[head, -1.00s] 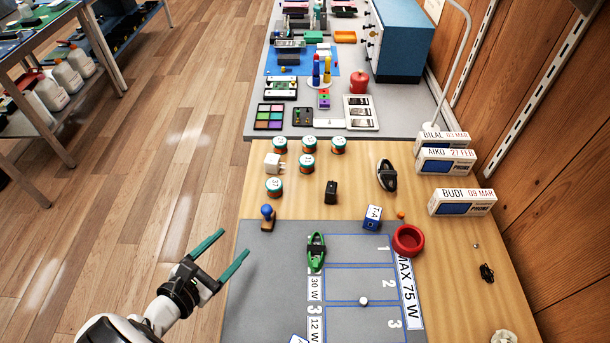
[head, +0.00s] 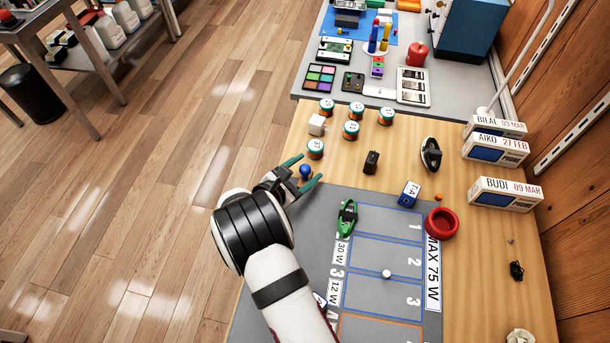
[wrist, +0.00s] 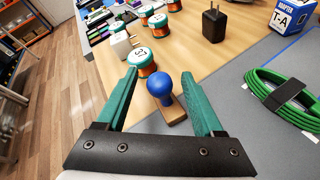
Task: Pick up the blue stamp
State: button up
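The blue stamp (wrist: 161,86) has a round blue knob and a wooden base. It stands at the corner of the grey mat, in the wrist view between the two green fingers of my gripper (wrist: 166,92). The fingers are apart, and neither clearly touches the stamp. In the head view the blue knob (head: 306,171) shows between the fingertips of my gripper (head: 308,170); its base is mostly hidden there.
A spool (head: 316,148) stands just beyond the stamp, with a white adapter (head: 317,125) and several more spools behind it. A green cable coil (head: 347,218) lies on the grey mat (head: 310,235) to the right. A black adapter (head: 371,162) stands farther right.

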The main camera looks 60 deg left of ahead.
grip_shut()
